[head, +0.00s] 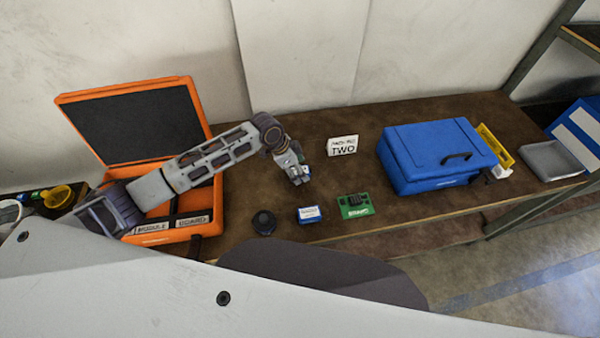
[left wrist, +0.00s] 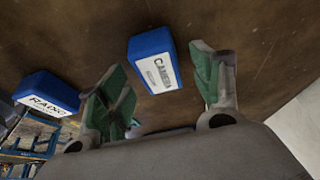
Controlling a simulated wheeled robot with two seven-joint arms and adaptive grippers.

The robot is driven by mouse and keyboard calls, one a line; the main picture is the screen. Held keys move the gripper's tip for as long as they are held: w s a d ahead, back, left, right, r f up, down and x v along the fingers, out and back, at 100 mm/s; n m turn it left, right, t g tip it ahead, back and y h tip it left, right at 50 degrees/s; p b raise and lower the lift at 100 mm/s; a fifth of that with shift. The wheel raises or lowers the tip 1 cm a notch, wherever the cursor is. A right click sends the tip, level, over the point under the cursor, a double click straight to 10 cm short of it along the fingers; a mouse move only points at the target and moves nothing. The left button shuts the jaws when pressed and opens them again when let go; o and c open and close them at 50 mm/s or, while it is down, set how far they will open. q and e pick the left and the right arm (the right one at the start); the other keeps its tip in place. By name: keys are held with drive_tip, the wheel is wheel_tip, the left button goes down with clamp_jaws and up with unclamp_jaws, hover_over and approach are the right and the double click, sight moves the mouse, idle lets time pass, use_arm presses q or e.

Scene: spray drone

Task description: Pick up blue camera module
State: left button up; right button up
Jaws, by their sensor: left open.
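The blue camera module (left wrist: 155,60) is a small blue block with a white label reading CAMERA. In the left wrist view it lies on the brown table, ahead of and between my left gripper's (left wrist: 163,82) two green-padded fingers, which are apart and empty. In the head view my left gripper (head: 299,177) points down over the table and hides most of the camera module (head: 306,171). A similar blue block labelled RADIO (left wrist: 45,95) lies to the left in the wrist view. My right gripper is not in view.
A blue-and-white block (head: 308,214), a green module (head: 355,206) and a dark round part (head: 264,222) sit near the table's front edge. An open orange case (head: 207,190) stands left, a closed blue case (head: 433,155) right.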

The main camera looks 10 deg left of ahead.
use_arm(q)
drive_tip(key=shift+f, duration=0.2)
idle(0.3)
drive_tip(key=c, duration=1.1)
drive_tip(key=shift+r, duration=0.1)
drive_tip(key=shift+c, duration=0.2)
wheel_tip(320, 180, up, 10)
idle(0.3)
